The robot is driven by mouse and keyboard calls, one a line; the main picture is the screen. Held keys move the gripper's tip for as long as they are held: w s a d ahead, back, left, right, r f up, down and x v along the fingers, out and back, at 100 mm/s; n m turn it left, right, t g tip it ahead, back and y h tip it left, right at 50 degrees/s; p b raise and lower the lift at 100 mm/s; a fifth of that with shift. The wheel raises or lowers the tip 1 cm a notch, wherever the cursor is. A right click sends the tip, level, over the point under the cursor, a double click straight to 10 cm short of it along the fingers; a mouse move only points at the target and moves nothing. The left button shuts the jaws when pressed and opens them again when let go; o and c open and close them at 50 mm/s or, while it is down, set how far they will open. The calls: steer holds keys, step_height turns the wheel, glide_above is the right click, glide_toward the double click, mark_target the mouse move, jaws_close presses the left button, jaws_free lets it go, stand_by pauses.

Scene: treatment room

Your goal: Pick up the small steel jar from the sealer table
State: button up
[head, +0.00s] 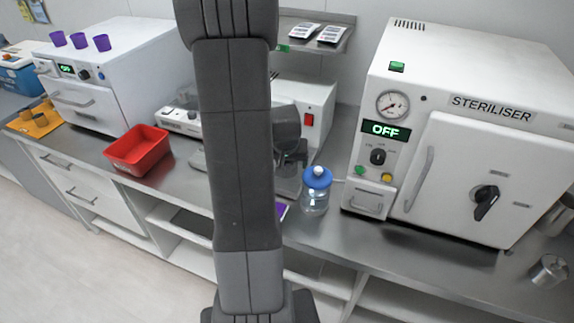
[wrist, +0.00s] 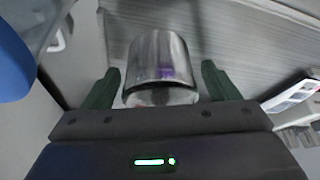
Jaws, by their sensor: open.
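In the wrist view, the small steel jar (wrist: 158,58) is a shiny cylinder on a grey metal surface. My gripper (wrist: 159,72) is open, with one dark green finger on each side of the jar and a visible gap on both sides. The jar's lower end in the picture is close to the gripper's body; I cannot tell if they touch. In the head view, my arm covers the middle of the counter, and I cannot make out this jar there.
A clear bottle with a blue lid (head: 316,190) stands right of my arm. The steriliser (head: 480,130) fills the right, with a steel container (head: 549,271) before it. A red tray (head: 138,150) sits left. A wall shelf (head: 345,50) holds white packets.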

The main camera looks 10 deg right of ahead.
steer(key=c, duration=1.1)
steer(key=shift+r, duration=0.1)
